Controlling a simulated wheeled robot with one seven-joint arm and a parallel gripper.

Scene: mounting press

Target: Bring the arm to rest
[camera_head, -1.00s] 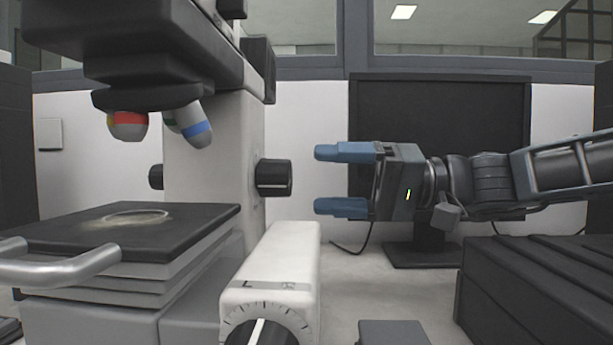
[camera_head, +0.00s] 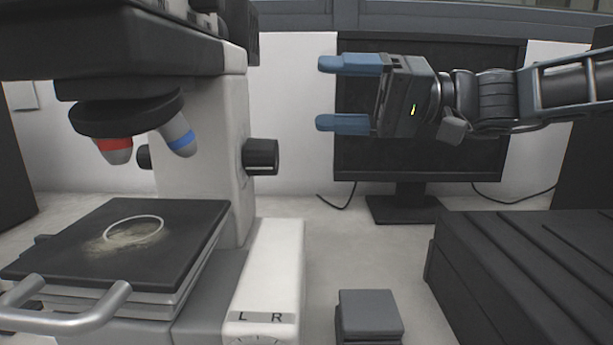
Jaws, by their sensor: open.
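My gripper (camera_head: 325,94) comes in from the right at the upper middle of the head view. Its two blue fingers point left and stand wide apart, one above the other. Nothing is between them. The fingertips are to the right of the white microscope-like press (camera_head: 202,170) and its black side knob (camera_head: 261,157), apart from both in the picture. My arm reaches back to the right edge of the view, in front of the dark monitor.
A black monitor (camera_head: 430,155) stands behind my gripper. A black stage (camera_head: 180,235) with a pale ring (camera_head: 134,229) is at lower left. A dark ribbed box (camera_head: 530,260) sits at lower right, a small grey block (camera_head: 369,312) at the front. Some bench between them is bare.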

